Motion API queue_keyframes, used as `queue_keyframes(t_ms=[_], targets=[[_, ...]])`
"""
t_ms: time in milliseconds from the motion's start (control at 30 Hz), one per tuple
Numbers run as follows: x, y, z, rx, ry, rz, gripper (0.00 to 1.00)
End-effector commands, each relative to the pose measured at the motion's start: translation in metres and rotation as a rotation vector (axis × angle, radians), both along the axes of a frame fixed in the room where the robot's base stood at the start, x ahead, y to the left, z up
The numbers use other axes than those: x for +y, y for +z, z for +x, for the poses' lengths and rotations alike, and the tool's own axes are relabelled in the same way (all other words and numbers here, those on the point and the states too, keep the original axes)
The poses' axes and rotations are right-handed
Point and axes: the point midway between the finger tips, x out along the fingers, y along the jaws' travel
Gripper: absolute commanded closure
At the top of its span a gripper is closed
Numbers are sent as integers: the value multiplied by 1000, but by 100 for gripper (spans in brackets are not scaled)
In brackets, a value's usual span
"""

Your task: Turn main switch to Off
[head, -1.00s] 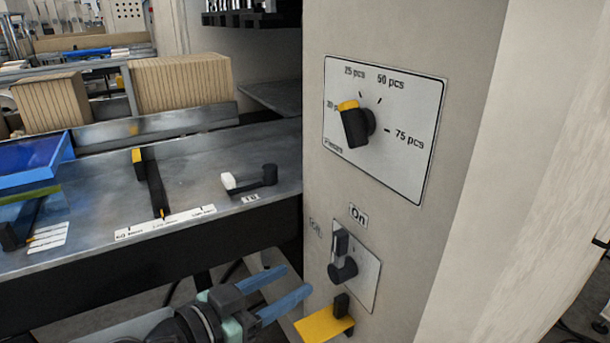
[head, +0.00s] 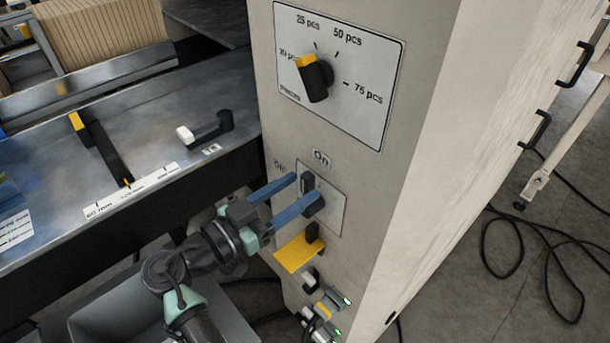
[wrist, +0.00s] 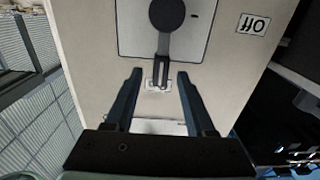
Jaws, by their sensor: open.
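The main switch (head: 306,182) is a black rotary switch on a light plate (head: 331,212) on the machine's pale front panel. Its handle points up toward the On label (head: 321,157); the Off label (head: 280,167) is to its upper left. My gripper (head: 305,186) is open, with its blue fingers at the switch. The wrist view shows the round switch hub (wrist: 167,14) and the handle end (wrist: 162,72) between the dark fingertips (wrist: 159,73), with a gap on each side. Contact is not visible. The Off label also shows upside down in the wrist view (wrist: 252,24).
A pieces dial (head: 314,80) sits above the switch. A yellow plate with a black knob (head: 299,252) and several lit buttons (head: 335,298) are below. A metal table (head: 60,150) with levers is at the left. Cables lie on the floor at the right.

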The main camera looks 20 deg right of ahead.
Motion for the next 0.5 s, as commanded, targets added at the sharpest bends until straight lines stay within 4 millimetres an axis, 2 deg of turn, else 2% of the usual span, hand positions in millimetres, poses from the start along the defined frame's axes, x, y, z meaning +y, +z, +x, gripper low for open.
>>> queue_keyframes(t_ms=[33,200,500], targets=[[-8,2,2,0,-3,0,45],[-23,1,8,-1,-1,-1,45],[-26,0,10,-1,0,0,45]])
